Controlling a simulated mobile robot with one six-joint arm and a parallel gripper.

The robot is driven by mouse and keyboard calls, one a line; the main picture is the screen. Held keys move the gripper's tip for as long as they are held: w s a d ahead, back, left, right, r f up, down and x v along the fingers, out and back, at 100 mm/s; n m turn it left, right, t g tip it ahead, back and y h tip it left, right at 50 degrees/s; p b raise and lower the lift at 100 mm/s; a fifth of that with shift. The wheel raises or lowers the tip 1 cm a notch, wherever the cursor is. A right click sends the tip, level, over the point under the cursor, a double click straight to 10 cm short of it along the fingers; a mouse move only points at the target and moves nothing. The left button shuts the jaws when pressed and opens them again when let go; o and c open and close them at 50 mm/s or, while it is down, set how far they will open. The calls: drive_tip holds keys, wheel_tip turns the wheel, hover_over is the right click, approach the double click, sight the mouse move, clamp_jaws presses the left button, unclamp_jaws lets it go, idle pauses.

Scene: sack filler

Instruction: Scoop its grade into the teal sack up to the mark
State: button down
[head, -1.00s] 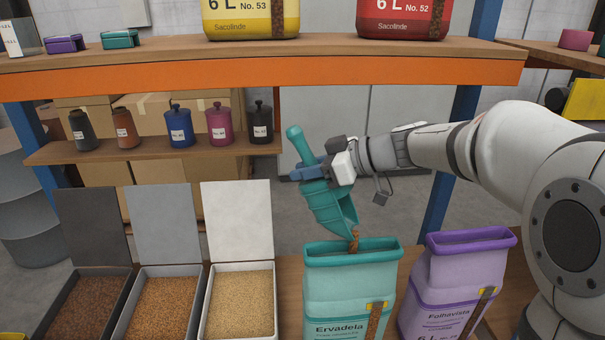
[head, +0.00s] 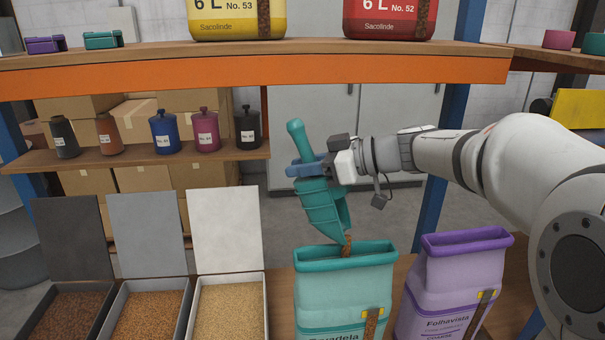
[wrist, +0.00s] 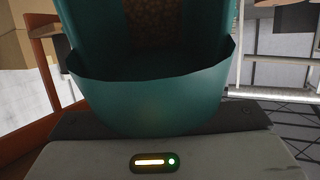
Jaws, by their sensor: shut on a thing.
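My gripper (head: 308,168) is shut on the teal scoop (head: 323,207) and holds it tipped steeply, mouth down, above the teal sack (head: 345,290). Brown grain (head: 348,243) runs from the scoop's lip into the sack's open mouth. The sack stands upright with the word ending "adela" on its front and a brown window strip with a yellow marker (head: 373,314) at its lower right. The grain level at the marker is hard to tell. In the wrist view the scoop's back wall (wrist: 150,95) fills the middle, with some brown grain (wrist: 153,20) in it.
Three open bins of grain stand at left: dark brown (head: 68,315), orange-brown (head: 147,314) and pale tan (head: 228,312). A purple sack (head: 452,290) stands close right of the teal one. An orange-fronted shelf (head: 250,71) runs above, with several jars behind.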

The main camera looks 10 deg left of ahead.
drive_tip(key=shift+s+d+r+t+y+b, duration=0.2)
drive_tip(key=shift+d+y+b, duration=0.45)
drive_tip(key=shift+b, duration=1.25)
drive_tip(key=shift+s+d+r+t+y+b, duration=0.15)
drive_tip(key=shift+d+y+b, duration=0.5)
drive_tip(key=shift+b, duration=1.2)
drive_tip(key=shift+d+r+y+b, duration=0.2)
drive_tip(key=shift+d+b, duration=0.3)
drive_tip(key=shift+b, duration=0.35)
drive_tip(key=shift+d+r+y+b, duration=0.1)
drive_tip(key=shift+d+y+b, duration=0.1)
drive_tip(key=shift+d+b, duration=0.45)
drive_tip(key=shift+d+r+b, duration=0.1)
drive_tip(key=shift+b, duration=0.65)
drive_tip(key=shift+s+d+r+y+b, duration=0.1)
drive_tip(key=shift+d+r+y+b, duration=0.2)
drive_tip(key=shift+y+b, duration=0.25)
drive_tip(key=shift+r+h+p, duration=0.75)
drive_tip(key=shift+r+p, duration=0.05)
drive_tip(key=shift+p, duration=0.25)
drive_tip(key=r+h+p, duration=0.1)
drive_tip(key=h+p, duration=0.1)
drive_tip(key=p, duration=0.1)
drive_tip(key=shift+r, duration=0.2)
drive_tip(key=shift+r+g+h+p, duration=0.2)
drive_tip(key=shift+g+h+p, duration=0.25)
drive_tip(key=shift+h+p, duration=0.5)
drive_tip(key=shift+f+h, duration=0.25)
